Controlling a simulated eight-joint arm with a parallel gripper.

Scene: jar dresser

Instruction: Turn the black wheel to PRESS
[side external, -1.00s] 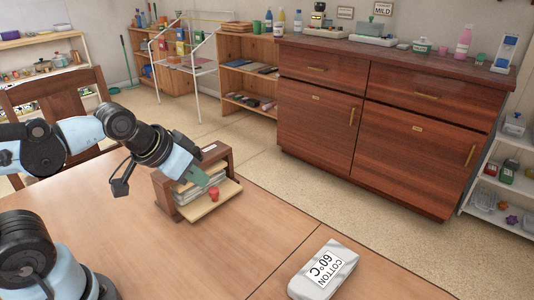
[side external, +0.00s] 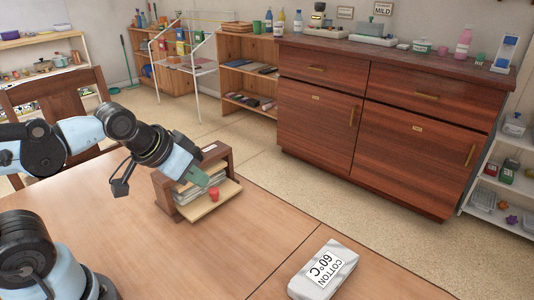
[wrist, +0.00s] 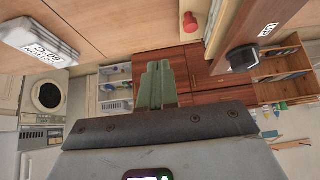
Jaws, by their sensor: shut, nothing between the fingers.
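The black wheel (wrist: 242,57) shows in the wrist view, on the face of a wooden frame beside a small white label (wrist: 268,29) whose writing I cannot read with certainty. The wooden frame (side external: 217,157) stands on the table in the side view, with a stack of sheets inside and a red knob (side external: 213,193) at its front; the wheel cannot be made out there. My gripper (side external: 201,180) is in front of the frame in the side view. In the wrist view its green fingers (wrist: 156,68) are together, empty, to the left of the wheel and apart from it.
A white packet marked COTTON 60°C (side external: 323,268) lies at the table's front right. A wooden chair (side external: 55,105) stands behind the table at left. The table (side external: 150,255) is clear in front of the frame. A dark wooden dresser (side external: 400,135) stands across the floor.

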